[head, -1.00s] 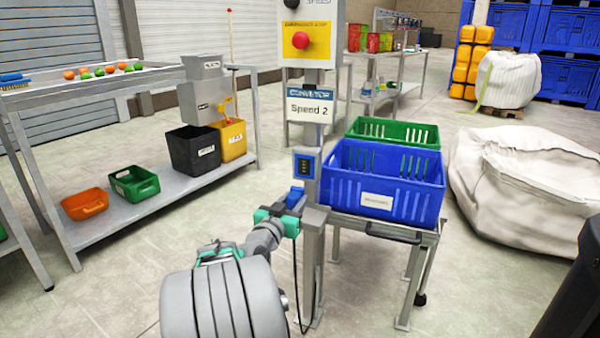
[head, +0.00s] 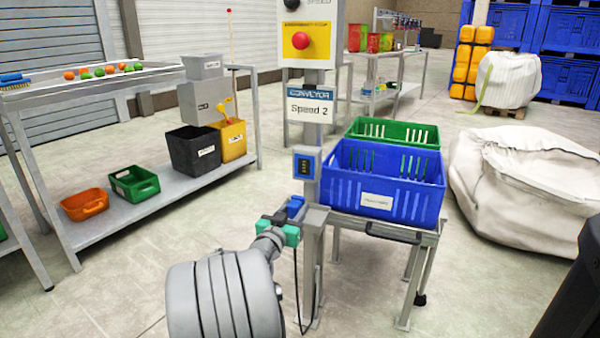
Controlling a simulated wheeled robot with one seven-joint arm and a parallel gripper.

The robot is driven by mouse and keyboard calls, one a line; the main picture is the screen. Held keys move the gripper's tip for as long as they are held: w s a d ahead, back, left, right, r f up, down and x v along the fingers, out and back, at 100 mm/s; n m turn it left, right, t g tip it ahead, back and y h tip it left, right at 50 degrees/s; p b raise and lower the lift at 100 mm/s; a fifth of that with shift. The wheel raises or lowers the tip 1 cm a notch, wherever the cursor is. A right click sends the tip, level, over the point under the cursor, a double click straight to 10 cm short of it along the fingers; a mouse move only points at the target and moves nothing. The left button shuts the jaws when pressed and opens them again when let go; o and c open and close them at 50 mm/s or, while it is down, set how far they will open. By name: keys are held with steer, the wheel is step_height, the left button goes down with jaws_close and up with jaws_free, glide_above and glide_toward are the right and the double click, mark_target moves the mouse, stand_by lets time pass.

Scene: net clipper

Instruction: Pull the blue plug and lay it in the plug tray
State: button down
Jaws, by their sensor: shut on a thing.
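The blue plug (head: 295,206) is beside the grey post, below the blue socket panel (head: 307,166) and apart from it. A dark cord (head: 297,285) hangs below the plug. My gripper (head: 287,221), with green fingers, is shut on the plug and holds it close to the post. The fingers hide the plug's lower part. A small grey ledge (head: 318,214) on the post lies just right of the plug. It may be the plug tray, but its inside is not clear. I cannot tell whether the plug touches it.
The post carries a "Speed 2" sign (head: 310,107) and a red emergency stop button (head: 301,40). A blue crate (head: 345,190) stands on a metal stand right of the post. A shelf bench (head: 150,210) with bins is at left. Floor between is clear.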

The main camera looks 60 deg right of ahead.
steer(key=shift+w+d, duration=0.1)
steer(key=shift+d, duration=2.05)
steer(key=shift+f, duration=1.45)
stand_by(0.3)
steer(key=c, duration=0.9)
jaws_free()
steer(key=shift+o, duration=0.2)
steer(key=shift+a, duration=0.1)
steer(key=a+p, duration=0.2)
steer(key=a, duration=0.5)
steer(key=b, duration=0.2)
glide_toward(300, 201)
steer(key=a+f, duration=0.4)
steer(key=f, duration=0.1)
steer(key=shift+w, duration=0.4)
